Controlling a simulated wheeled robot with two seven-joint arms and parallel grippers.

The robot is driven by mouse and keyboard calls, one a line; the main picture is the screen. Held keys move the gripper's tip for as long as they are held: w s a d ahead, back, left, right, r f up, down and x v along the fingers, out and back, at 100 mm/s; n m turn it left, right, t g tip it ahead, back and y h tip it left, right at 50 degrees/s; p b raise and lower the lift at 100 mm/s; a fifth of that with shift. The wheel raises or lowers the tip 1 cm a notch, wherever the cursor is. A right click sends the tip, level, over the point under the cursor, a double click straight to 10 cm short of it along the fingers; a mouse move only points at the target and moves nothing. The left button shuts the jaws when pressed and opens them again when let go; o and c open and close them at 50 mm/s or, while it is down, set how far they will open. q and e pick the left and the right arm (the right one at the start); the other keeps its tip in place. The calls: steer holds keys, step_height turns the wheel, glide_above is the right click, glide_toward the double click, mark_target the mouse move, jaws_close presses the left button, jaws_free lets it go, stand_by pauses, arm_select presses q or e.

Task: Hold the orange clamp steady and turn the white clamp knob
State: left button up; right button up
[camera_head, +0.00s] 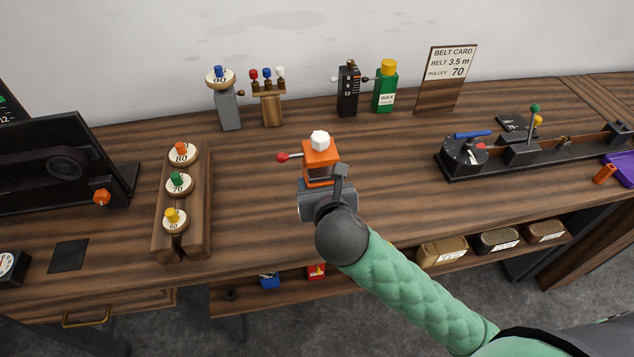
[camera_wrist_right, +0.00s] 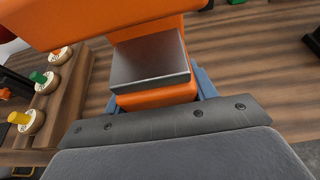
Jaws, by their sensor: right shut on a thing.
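The orange clamp (camera_head: 320,157) stands upright near the middle of the workbench. Its white knob (camera_head: 320,140) is on top, and a red ball-ended handle (camera_head: 283,157) sticks out to the left. My right gripper (camera_head: 322,186) is shut on the lower part of the clamp from the front edge side. In the right wrist view the orange clamp (camera_wrist_right: 155,98) sits between the blue-grey fingers, with a grey metal block above the held part. The white knob is out of that view. My left gripper is not in the head view.
A wooden rack (camera_head: 160,225) of pulleys stands to the left, beside a dark machine (camera_head: 60,165). A grey stand (camera_head: 229,108), a black box (camera_head: 348,90) and a green wax bottle (camera_head: 385,88) are behind. A long black fixture (camera_head: 520,155) lies right. Bench around the clamp is clear.

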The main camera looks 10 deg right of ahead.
steer(key=shift+w+a+f+p, duration=0.55)
steer(key=shift+w+a+f, duration=0.45)
steer(key=shift+a+f, duration=0.65)
steer(key=shift+w+a+f+p, duration=0.55)
steer(key=shift+w+a+f, duration=0.4)
steer(key=shift+a+f, duration=0.7)
steer(key=shift+w+a+f+p, duration=0.55)
steer(key=shift+w+a+f, duration=0.45)
steer(key=shift+a+f, duration=0.65)
steer(key=shift+f+p, duration=0.15)
steer(key=shift+p, duration=0.25)
steer(key=shift+f, duration=0.35)
steer(key=shift+p, duration=0.7)
steer(key=shift+f, duration=0.25)
